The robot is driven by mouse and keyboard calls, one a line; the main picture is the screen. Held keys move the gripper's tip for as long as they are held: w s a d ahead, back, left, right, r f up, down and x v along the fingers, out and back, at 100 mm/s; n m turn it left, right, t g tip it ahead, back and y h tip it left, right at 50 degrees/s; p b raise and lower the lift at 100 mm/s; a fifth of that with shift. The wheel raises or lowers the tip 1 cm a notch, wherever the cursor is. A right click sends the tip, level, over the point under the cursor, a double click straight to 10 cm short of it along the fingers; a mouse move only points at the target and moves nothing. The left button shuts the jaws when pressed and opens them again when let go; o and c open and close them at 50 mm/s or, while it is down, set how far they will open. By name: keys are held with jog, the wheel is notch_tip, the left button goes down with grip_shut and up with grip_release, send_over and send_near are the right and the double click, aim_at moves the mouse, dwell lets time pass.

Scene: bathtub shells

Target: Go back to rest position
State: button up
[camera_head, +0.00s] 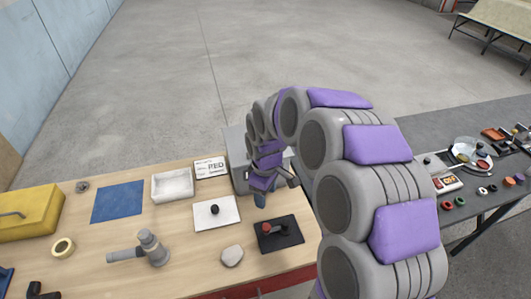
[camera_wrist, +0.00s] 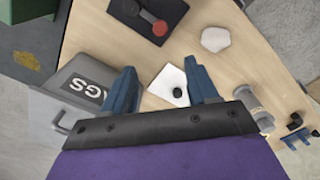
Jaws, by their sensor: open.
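My gripper (camera_head: 262,195) is above the wooden table (camera_head: 190,260), at the end of my curled grey and purple arm. In the wrist view its two blue fingers (camera_wrist: 158,78) are spread apart, with nothing held between them. A white square plate (camera_head: 200,213) with a black knob (camera_head: 214,209) lies on the table, left of the gripper in the head view. In the wrist view the plate (camera_wrist: 160,81) and knob show beyond and between the fingers. My arm hides part of the table's right side in the head view.
A grey box (camera_head: 236,150) stands behind the gripper. A black tray (camera_head: 290,240) with a red-topped object and a pale stone (camera_head: 232,256) are in front. A white bin (camera_head: 172,186), blue mat (camera_head: 118,202), grey tool (camera_head: 152,247) and yellow toolbox (camera_head: 30,212) stand left. A cluttered dark table (camera_head: 470,213) is right.

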jog(key=s+d+r+m+b, duration=0.1)
jog(key=s+d+m, duration=0.3)
jog(key=s, duration=0.6)
jog(key=s+d+r+m+g+b, duration=0.1)
jog(key=s+d+m, duration=0.3)
jog(key=s, duration=0.7)
jog(key=s+d+r+m+b, duration=0.2)
jog(key=s+d+m, duration=0.2)
jog(key=s, duration=0.7)
jog(key=shift+s+d+r+g+b, duration=0.25)
jog(key=shift+d+r+g+b, duration=0.15)
jog(key=shift+d, duration=0.75)
